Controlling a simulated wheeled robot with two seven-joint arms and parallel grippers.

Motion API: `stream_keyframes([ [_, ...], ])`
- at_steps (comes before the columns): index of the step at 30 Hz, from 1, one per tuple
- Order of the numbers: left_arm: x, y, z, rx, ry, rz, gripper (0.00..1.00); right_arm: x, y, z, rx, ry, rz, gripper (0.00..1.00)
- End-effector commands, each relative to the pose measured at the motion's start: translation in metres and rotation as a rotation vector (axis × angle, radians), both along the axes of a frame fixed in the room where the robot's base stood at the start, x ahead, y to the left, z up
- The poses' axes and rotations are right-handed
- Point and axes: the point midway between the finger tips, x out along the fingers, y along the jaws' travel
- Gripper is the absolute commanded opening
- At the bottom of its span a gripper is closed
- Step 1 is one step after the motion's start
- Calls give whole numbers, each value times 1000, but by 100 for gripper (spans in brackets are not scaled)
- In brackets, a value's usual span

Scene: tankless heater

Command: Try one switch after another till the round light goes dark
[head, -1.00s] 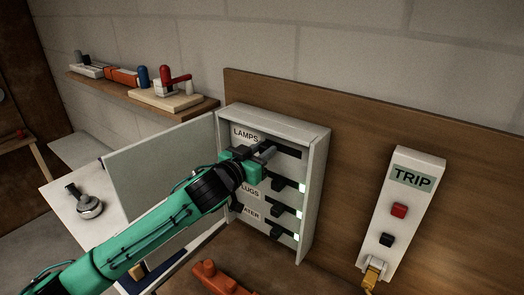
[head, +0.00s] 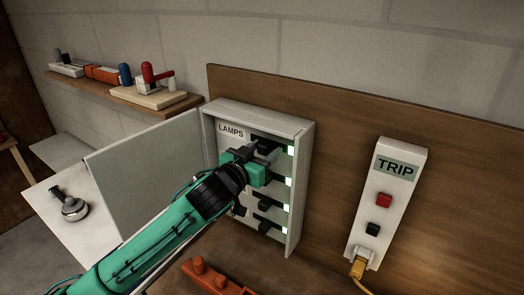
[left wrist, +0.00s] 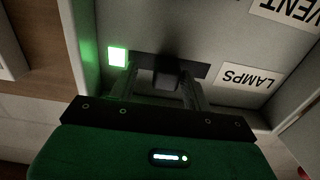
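The open grey switch box (head: 305,135) hangs on the wooden board, with a column of black switches in it. The top row is labelled LAMPS, and my left gripper (head: 264,150) is at its switch. In the left wrist view the gripper (left wrist: 160,84) has its fingers apart on either side of the black lever (left wrist: 167,72); I cannot tell whether they touch it. The indicator beside it (left wrist: 118,57) glows green. The lower rows' indicators (head: 288,182) also glow. My arm hides part of the lower rows. My right gripper is out of view.
The open box door (head: 145,165) stands out to the left. An orange object (head: 210,275) lies below the box. A shelf (head: 135,100) holds several items.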

Motion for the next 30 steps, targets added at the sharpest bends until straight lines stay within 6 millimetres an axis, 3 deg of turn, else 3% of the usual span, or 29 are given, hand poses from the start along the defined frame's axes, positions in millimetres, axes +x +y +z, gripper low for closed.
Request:
stream_keyframes([
  [5,-1,2,0,1,-1,2,49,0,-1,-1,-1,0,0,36],
  [10,-13,12,-3,0,1,2,49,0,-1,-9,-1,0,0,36],
  [24,-90,65,-3,1,-2,1,49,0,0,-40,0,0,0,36],
  [30,-108,78,-1,2,-1,1,49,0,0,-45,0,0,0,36],
])
